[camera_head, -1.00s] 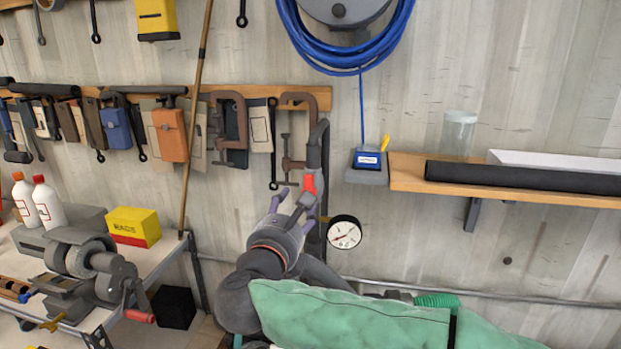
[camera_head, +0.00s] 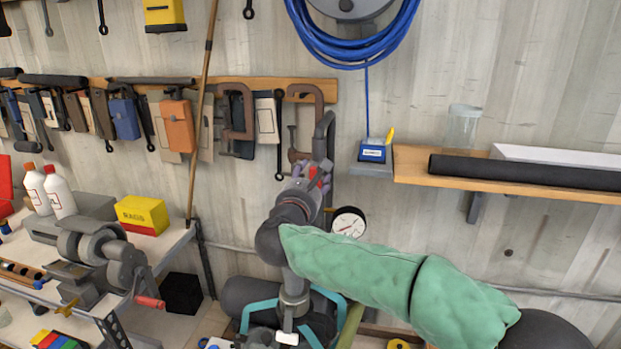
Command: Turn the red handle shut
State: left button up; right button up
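The red handle (camera_head: 312,172) is a small red piece by the dark vertical pipe on the wall, mostly hidden behind my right gripper. My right gripper (camera_head: 314,177) reaches up to it at the end of the green-sleeved arm from the right. Its purple-grey fingers are around or just in front of the handle, with red showing between them. I cannot tell whether they touch it or grip it. A round white pressure gauge (camera_head: 348,223) sits just right of and below the gripper. My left gripper is not in view.
A wall shelf (camera_head: 415,171) holding a dark roll juts out at right. Clamps and tools hang from a rail (camera_head: 333,90) above. A workbench (camera_head: 172,240) with a vise and yellow box stands at left. A teal-framed machine (camera_head: 262,309) is below the arm.

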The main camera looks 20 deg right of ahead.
grip_shut()
jog(key=shift+a+n, duration=0.1)
jog(key=shift+n, duration=0.3)
jog(key=shift+w+a+f+n+p, duration=0.2)
jog(key=shift+f+n+p, duration=0.3)
jog(key=shift+n, duration=2.35)
jog(key=shift+w+a+f+n+p, duration=0.15)
jog(key=shift+f+n+p, duration=0.25)
jog(key=shift+n, duration=2.5)
jog(key=shift+w+a+f+n+p, duration=0.1)
jog(key=shift+a+f+n+p, duration=0.3)
jog(key=shift+n, duration=2.45)
jog(key=shift+d+f, duration=0.15)
jog(key=shift+f, duration=0.05)
